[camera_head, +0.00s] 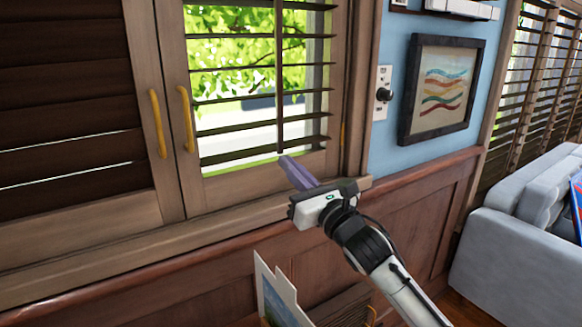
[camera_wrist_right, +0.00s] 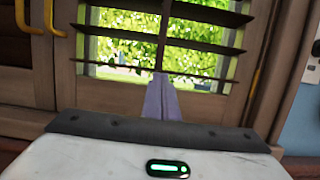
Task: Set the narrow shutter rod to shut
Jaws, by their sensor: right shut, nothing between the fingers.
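The narrow shutter rod (camera_head: 279,80) runs upright down the middle of the right shutter panel. The slats (camera_head: 300,93) of that panel stand open, with bright greenery showing between them. My right gripper (camera_head: 284,160) is shut and empty, its purple fingertips at the rod's lower end. In the right wrist view the fingers (camera_wrist_right: 162,82) overlap the bottom of the rod (camera_wrist_right: 163,40); I cannot tell whether they touch it. The left shutter panel (camera_head: 70,90) has its slats nearly shut. My left gripper is not in view.
Yellow handles (camera_head: 188,118) stand on the two panels' inner edges. A wooden sill (camera_head: 230,223) runs below the window. A wall switch (camera_head: 383,93) and a framed picture (camera_head: 441,88) hang to the right. A grey sofa (camera_head: 515,240) stands at far right.

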